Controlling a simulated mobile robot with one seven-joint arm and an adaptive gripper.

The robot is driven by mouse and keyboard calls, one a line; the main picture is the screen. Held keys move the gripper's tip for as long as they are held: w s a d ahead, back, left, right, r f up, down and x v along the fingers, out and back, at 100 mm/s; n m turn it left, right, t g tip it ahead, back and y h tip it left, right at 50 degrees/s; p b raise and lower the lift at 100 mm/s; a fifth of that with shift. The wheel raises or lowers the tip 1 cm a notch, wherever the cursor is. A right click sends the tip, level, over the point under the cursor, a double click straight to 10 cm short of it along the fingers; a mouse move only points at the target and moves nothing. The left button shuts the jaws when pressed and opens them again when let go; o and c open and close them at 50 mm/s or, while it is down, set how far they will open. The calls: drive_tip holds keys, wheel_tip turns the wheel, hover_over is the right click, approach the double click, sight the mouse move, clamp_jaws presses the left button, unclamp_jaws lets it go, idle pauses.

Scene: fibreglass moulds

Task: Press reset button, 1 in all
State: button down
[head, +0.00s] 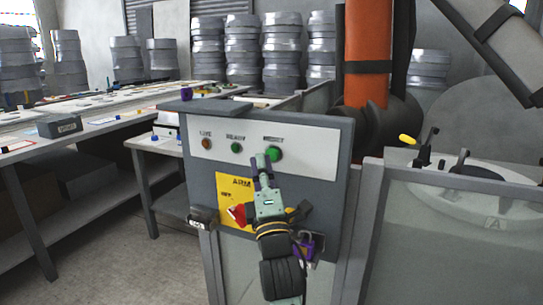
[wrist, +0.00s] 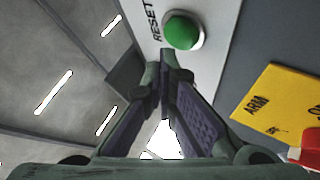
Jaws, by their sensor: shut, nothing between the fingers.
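In the wrist view the green button (wrist: 183,31) lies under the word RESET, beyond my fingertips. My gripper (head: 260,160) is shut and empty, pointing up at the panel just left of and below the button. In the wrist view its fingers (wrist: 164,72) meet below the button and look apart from it. Whether they touch the panel I cannot tell.
Left of the button are a LIVE lamp (head: 206,143) and a green READY lamp (head: 236,148). Below are a yellow ARM plate (head: 232,188), a red knob (head: 238,214) and a purple padlock (head: 304,248). A long workbench (head: 90,183) stands at left.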

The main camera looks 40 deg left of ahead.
drive_tip(key=shift+w, duration=0.1)
drive_tip(key=shift+w+a, duration=0.1)
drive_tip(key=shift+w, duration=0.25)
drive_tip(key=shift+w+a+b, duration=0.1)
drive_tip(key=shift+w+b, duration=0.2)
drive_tip(key=shift+w, duration=0.1)
idle(0.7)
drive_tip(key=shift+s, duration=0.1)
drive_tip(key=shift+s+d, duration=0.2)
drive_tip(key=shift+s, duration=0.5)
drive_tip(key=shift+s+d, duration=0.2)
drive_tip(key=shift+s, duration=0.6)
drive_tip(key=shift+s+d, duration=0.2)
drive_tip(key=shift+s, duration=0.65)
drive_tip(key=shift+s+d, duration=0.2)
drive_tip(key=shift+s, duration=0.6)
